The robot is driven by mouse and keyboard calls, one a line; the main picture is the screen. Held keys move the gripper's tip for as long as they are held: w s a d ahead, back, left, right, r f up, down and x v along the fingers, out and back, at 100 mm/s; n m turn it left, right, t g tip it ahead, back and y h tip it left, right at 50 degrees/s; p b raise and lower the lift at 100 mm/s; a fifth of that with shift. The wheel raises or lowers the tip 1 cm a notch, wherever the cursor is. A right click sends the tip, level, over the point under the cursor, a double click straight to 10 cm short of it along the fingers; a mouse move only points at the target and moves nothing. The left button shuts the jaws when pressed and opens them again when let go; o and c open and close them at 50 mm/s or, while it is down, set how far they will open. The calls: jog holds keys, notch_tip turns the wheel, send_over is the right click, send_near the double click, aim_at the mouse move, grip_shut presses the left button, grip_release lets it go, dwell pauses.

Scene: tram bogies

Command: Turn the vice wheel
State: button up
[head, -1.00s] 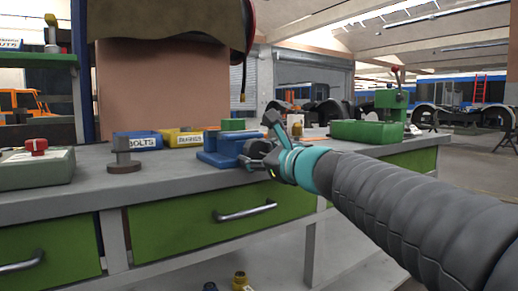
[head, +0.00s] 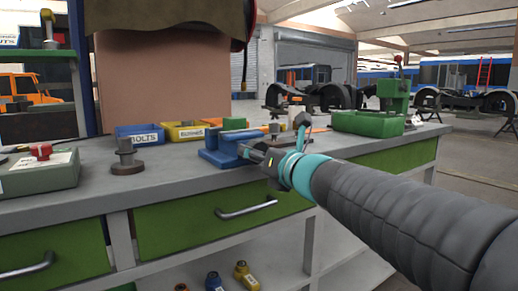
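The blue vice (head: 222,148) sits on the grey workbench near its front edge, left of my gripper, with a green block (head: 234,123) behind it. My gripper (head: 274,146) is at the right end of the vice, its dark fingers spread apart, one pointing up and one reaching left toward the vice. I cannot tell whether that finger touches the vice. The vice wheel cannot be made out clearly; my gripper covers that end of the vice.
On the workbench (head: 90,203) stand a blue bolts bin (head: 140,136), a yellow bin (head: 185,132), a dark round-based post (head: 126,158) and a grey-green box with a red knob (head: 40,172). A green machine (head: 392,95) stands at the right.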

jog(key=shift+r+m, duration=0.1)
jog(key=shift+m, duration=0.4)
jog(key=shift+p, duration=0.3)
jog(key=o, duration=1.2)
jog(key=shift+c, duration=0.2)
jog(key=v, duration=1.2)
jog(key=shift+w, duration=0.1)
